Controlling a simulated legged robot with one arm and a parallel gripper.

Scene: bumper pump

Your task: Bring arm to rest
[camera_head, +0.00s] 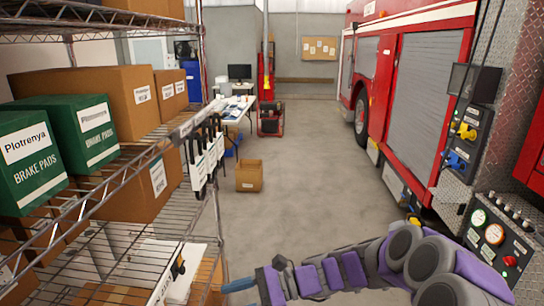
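My arm, with purple and grey links, reaches in from the lower right corner toward the lower left, low over the floor. Its end, my gripper (240,285), is at the bottom of the picture beside the front corner of the wire shelf (150,160). A blue piece shows at the tip. I cannot tell if it is a finger or something held. The fingers are too small and too edge-on to show whether they are open or shut.
The shelf at left holds green brake pad boxes (30,160) and cardboard boxes (130,95). A red fire truck (440,60) with a control panel (495,245) stands at right. A small carton (249,176) sits on the floor. The middle aisle (310,180) is clear.

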